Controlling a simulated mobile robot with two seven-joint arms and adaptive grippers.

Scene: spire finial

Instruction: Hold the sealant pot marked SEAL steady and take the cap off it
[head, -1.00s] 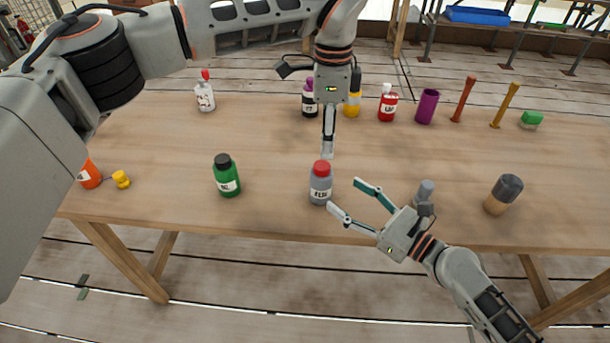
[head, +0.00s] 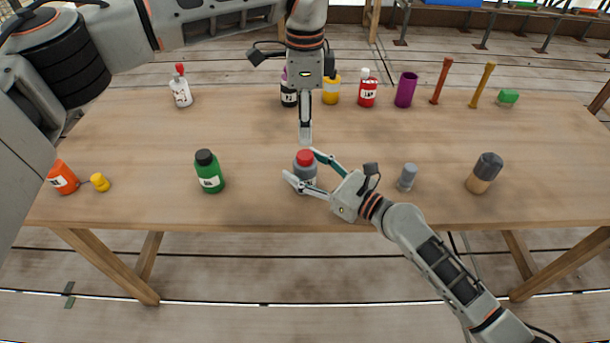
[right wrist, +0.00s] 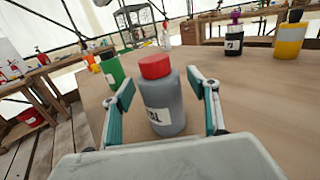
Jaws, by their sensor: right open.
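The sealant pot (head: 307,173) is grey with a red cap (head: 305,157) and stands upright near the table's front edge. It also shows in the right wrist view (right wrist: 165,95), where its label is only partly visible and I cannot read it in full. The cap is on. My right gripper (head: 300,164) is open around the pot, with one finger on each side; in the right wrist view gaps show between the fingers and the pot. My left gripper (head: 305,138) points down just behind and above the cap. Its fingers are seen edge-on, so their opening is hidden.
A green bottle (head: 210,174) stands left of the pot; an orange bottle (head: 62,178) and yellow cap (head: 100,182) are farther left. A grey cylinder (head: 407,177) and dark-topped jar (head: 484,173) are to the right. Several bottles line the back. The table (head: 250,130) is clear between.

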